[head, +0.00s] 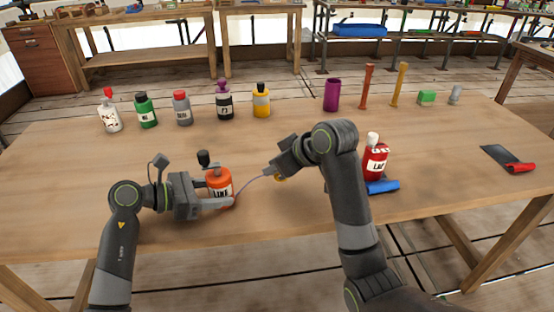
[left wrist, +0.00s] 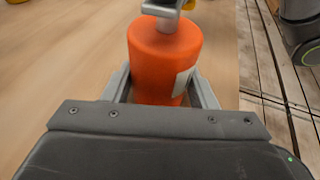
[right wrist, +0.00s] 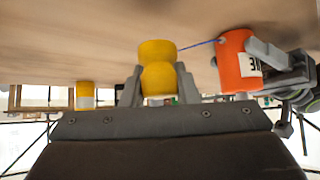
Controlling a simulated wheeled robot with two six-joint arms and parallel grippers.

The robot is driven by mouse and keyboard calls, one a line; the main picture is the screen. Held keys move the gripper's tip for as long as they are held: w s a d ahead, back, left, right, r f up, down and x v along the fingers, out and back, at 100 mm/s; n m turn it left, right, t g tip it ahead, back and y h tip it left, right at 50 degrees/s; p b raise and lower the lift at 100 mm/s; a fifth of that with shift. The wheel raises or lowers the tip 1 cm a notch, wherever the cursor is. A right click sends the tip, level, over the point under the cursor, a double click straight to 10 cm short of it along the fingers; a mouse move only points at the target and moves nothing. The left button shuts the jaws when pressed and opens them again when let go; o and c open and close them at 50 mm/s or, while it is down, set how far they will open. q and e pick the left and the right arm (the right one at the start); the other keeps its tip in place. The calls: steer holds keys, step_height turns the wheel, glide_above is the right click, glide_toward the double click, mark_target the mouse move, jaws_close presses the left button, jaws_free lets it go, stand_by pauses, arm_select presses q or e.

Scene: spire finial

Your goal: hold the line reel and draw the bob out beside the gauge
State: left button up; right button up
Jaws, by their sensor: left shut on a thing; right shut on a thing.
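The orange line reel (head: 219,184), labelled LINE and with a dark knob on top, stands near the table's front edge. My left gripper (head: 222,197) is shut around it; the left wrist view shows the orange body (left wrist: 165,55) between the fingers. My right gripper (head: 274,173) is shut on the yellow bob (right wrist: 157,72), to the right of the reel. In the head view the bob is mostly hidden by that gripper. A thin blue line (head: 250,183) runs from the reel to the bob. I cannot tell which thing is the gauge.
Several bottles line the back left.

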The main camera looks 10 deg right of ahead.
steer(key=shift+f, duration=1.85)
steer(key=shift+s+d, duration=0.1)
steer(key=shift+d, duration=7)
steer(key=shift+a, duration=0.35)
steer(key=shift+a+f, duration=0.15)
steer(key=shift+a, duration=0.15)
steer(key=shift+f, duration=0.35)
